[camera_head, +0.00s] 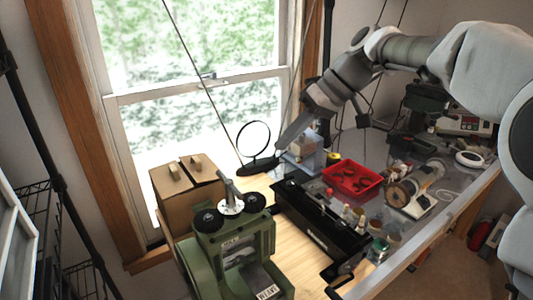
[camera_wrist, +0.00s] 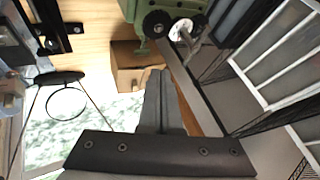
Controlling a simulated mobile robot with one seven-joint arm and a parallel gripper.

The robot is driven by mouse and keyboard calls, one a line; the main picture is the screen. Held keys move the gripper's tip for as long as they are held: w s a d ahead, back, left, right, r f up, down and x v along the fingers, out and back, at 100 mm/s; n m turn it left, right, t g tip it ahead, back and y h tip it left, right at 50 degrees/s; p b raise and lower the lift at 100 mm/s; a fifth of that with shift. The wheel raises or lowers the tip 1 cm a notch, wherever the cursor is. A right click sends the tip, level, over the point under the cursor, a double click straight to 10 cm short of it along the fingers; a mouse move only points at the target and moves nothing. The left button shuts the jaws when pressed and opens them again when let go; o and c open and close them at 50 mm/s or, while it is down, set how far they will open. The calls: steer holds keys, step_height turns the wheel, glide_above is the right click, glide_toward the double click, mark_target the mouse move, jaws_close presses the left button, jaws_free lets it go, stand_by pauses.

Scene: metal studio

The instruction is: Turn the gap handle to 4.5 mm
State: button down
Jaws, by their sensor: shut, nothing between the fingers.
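The green machine (camera_head: 235,250) stands on the wooden bench in the lower middle of the head view. On its top sits a pale round dial with a grey gap handle (camera_head: 228,188) sticking up, between two black round knobs. The dial's scale is too small to read. In the wrist view the machine (camera_wrist: 172,8) and its gap handle (camera_wrist: 186,38) show at the top, partly cut off. My gripper (camera_head: 281,146) is up and right of the handle, apart from it. Its fingers (camera_wrist: 158,74) are shut and empty.
A cardboard box (camera_head: 186,187) stands behind the machine by the window. A black ring on a stand (camera_head: 258,165) is near my gripper. A long black toolbox (camera_head: 318,222) and a red tray (camera_head: 352,178) lie to the right. Air above the machine is clear.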

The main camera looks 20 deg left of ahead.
mark_target(230, 200)
steer(key=x, duration=0.6)
steer(key=a+x, duration=0.1)
steer(key=x, duration=0.2)
steer(key=shift+a, duration=0.2)
steer(key=shift+s+a+r+p, duration=0.15)
steer(key=shift+s+a+p, duration=0.2)
steer(key=shift+s+a, duration=0.35)
steer(key=shift+s+a+r+p, duration=0.1)
steer(key=shift+s+a+p, duration=0.2)
steer(key=shift+s+a, duration=0.4)
steer(key=shift+d+n, duration=0.15)
steer(key=shift+n, duration=0.15)
